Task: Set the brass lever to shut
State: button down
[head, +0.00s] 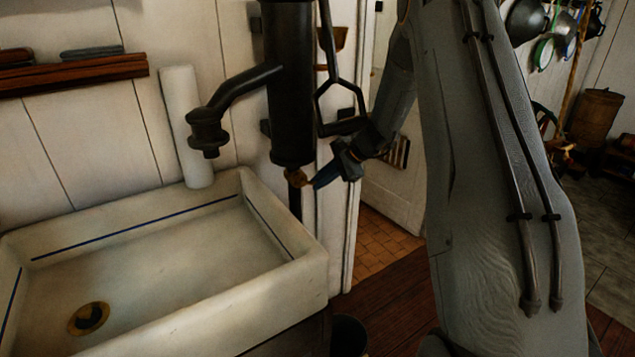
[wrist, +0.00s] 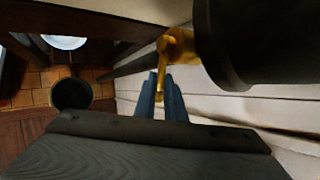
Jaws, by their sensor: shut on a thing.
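The brass lever (wrist: 174,45) sits at the lower end of the black pump cylinder (head: 290,90). In the wrist view it is a golden knob with a short arm that runs down between my fingers. In the head view the lever (head: 295,177) is small and dark gold, just under the cylinder. My gripper (head: 317,183) reaches it from the right, with its blue fingers at the lever. In the wrist view my gripper (wrist: 160,97) is shut on the lever's arm. Part of the arm is hidden between the fingers. No shut marking is readable.
A white sink (head: 285,285) with a brass drain stands left of the pump. The pump's spout (head: 235,92) juts out over it. A dark bucket (head: 349,335) stands on the floor by the sink. An open doorway (head: 385,240) lies behind my arm.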

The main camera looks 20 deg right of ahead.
jog(key=c, duration=2.1)
grip_release()
jog(key=b+v, duration=0.2)
jog(key=v, duration=0.5)
jog(key=shift+s+d+r, duration=0.15)
jog(key=shift+s+r, duration=0.05)
jog(key=shift+r, duration=0.1)
jog(key=shift+c, duration=0.5)
